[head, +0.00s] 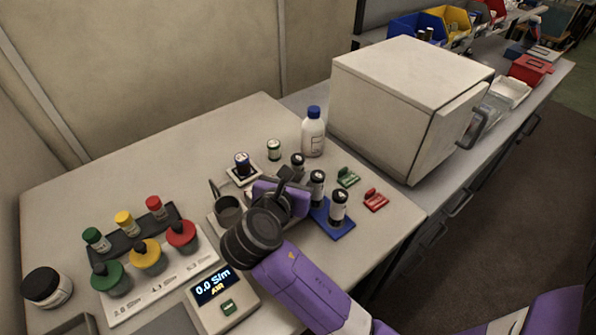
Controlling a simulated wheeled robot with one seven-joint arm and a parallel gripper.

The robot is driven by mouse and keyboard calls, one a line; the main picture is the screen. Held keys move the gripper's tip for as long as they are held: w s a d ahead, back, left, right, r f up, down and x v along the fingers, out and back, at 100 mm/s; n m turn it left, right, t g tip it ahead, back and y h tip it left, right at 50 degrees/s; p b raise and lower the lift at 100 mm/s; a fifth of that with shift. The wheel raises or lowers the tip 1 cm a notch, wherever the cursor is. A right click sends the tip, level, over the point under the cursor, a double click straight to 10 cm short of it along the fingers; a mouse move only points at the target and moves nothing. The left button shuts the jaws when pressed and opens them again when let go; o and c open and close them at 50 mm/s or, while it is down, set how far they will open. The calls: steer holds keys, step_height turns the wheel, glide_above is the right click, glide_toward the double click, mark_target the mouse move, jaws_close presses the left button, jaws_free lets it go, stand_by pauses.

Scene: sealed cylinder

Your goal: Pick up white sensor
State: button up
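I cannot pick out one thing as the white sensor for sure. An off-white meter (228,305) stands at the table's front, its screen reading "0.0 S/m AIR", with a green button. A dark grey cup (229,212) with a thin bent rod at its rim stands left of my gripper. My purple arm reaches in from the lower right. My gripper (287,178) is over the middle of the table, beside a blue rack (335,228) with black-capped white vials (339,207). The arm's wrist hides much of the gripper and the surface below it; its opening is unclear.
A white plate (165,285) at left holds green, yellow and red capped jars; similar small vials stand behind it. A blue-capped bottle (313,134) and a large white box (400,105) stand at the back. Green (348,177) and red (375,200) pieces lie at right.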

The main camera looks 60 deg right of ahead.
steer(key=shift+w+d+f, duration=0.15)
steer(key=shift+d+f, duration=0.05)
steer(key=shift+d, duration=0.2)
jaws_close()
steer(key=shift+r, duration=0.2)
